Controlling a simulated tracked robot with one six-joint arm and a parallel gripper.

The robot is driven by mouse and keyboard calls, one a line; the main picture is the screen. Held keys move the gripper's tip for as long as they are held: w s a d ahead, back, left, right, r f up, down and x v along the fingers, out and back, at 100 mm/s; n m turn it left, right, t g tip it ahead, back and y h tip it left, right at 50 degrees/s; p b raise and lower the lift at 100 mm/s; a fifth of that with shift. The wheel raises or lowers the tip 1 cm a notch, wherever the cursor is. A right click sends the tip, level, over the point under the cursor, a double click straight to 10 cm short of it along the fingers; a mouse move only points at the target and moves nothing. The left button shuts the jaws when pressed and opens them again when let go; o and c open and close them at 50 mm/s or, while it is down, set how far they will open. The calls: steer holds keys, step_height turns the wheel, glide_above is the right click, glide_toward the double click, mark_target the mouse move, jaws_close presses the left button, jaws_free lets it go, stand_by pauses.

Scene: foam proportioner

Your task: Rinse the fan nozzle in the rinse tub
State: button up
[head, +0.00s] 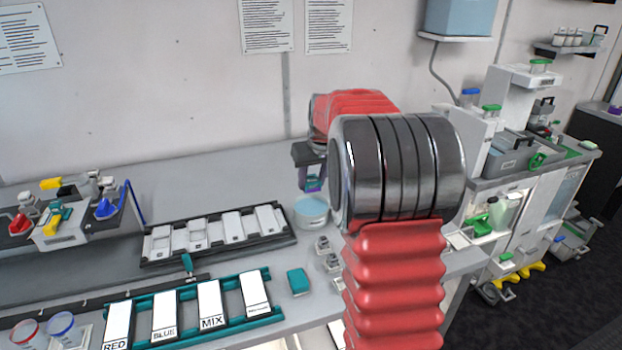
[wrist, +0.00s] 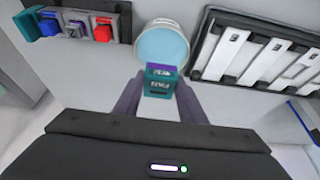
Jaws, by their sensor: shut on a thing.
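My gripper (head: 308,172) is shut on a small teal and purple block, which I take to be the fan nozzle (wrist: 160,80). In the wrist view the two grey fingers (wrist: 160,96) pinch it from both sides, and its face bears white lettering too small to read. The rinse tub (head: 312,221) is a round, pale tub with light blue liquid, standing on the bench below my gripper. In the wrist view the tub (wrist: 163,42) lies just beyond the nozzle, which overlaps its near rim. The nozzle appears above the tub, clear of the liquid.
A black rack with white slats (head: 215,236) lies left of the tub. A teal rack with labelled cards (head: 211,305) and a teal block (head: 298,281) lie nearer. The bench behind the black rack is clear.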

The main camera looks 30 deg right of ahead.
steer(key=shift+f, duration=0.15)
steer(key=shift+f, duration=2.15)
steer(key=shift+f, duration=2.65)
steer(key=shift+w+d, duration=0.1)
steer(key=shift+w, duration=0.25)
steer(key=shift+s, duration=0.8)
steer(key=shift+w, duration=0.8)
steer(key=shift+s, duration=0.35)
